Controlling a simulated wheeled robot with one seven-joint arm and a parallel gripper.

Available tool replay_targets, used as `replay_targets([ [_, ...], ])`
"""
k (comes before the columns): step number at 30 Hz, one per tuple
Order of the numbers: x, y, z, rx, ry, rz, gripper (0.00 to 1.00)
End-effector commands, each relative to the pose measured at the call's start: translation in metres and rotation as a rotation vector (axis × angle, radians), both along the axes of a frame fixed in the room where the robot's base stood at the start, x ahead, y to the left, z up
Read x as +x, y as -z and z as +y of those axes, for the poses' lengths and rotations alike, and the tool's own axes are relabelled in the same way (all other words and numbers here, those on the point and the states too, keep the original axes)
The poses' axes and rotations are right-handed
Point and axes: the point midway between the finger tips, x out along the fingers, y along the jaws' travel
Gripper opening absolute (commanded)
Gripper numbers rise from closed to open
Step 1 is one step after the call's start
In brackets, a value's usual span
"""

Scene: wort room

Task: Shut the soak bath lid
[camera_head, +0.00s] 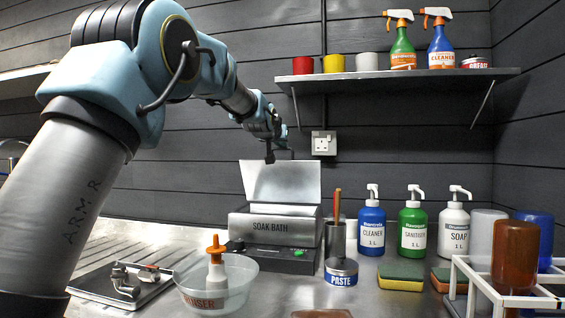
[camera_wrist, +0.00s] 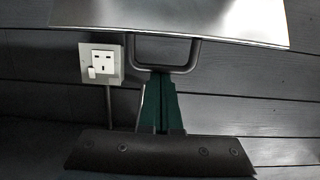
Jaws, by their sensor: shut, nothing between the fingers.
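The soak bath (camera_head: 270,226) is a steel box on the counter, labelled SOAK BATH. Its lid (camera_head: 281,183) stands raised at the back, so the bath is open. In the wrist view the lid (camera_wrist: 190,18) crosses the top, with a dark bracket handle (camera_wrist: 194,58) below its edge. My gripper (camera_head: 284,149) is at the lid's upper edge in the head view. In the wrist view my gripper (camera_wrist: 161,74) has its dark green fingers shut together, with tips at or just below the handle's bar. I cannot tell whether they touch it. Nothing is held.
A clear bowl (camera_head: 243,284) with a rinser bottle (camera_head: 215,272) stands in front left. A paste tin (camera_head: 341,272) and a metal pot (camera_head: 337,240) stand close right. Pump bottles (camera_head: 412,230) line the wall. A shelf (camera_head: 400,78) and a socket (camera_head: 324,143) are above.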

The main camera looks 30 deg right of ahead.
Motion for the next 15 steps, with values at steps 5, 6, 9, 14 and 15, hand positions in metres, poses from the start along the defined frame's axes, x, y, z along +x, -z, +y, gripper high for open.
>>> replay_targets([
  [5,-0.012,0.019,0.010,-0.053,0.001,-0.057,0.00],
  [6,-0.014,0.020,0.012,-0.065,0.001,-0.069,0.00],
  [9,-0.020,0.025,0.018,-0.095,0.001,-0.101,0.00],
  [14,-0.029,0.032,0.027,-0.143,0.001,-0.153,0.00],
  [15,-0.032,0.034,0.029,-0.154,0.001,-0.166,0.00],
])
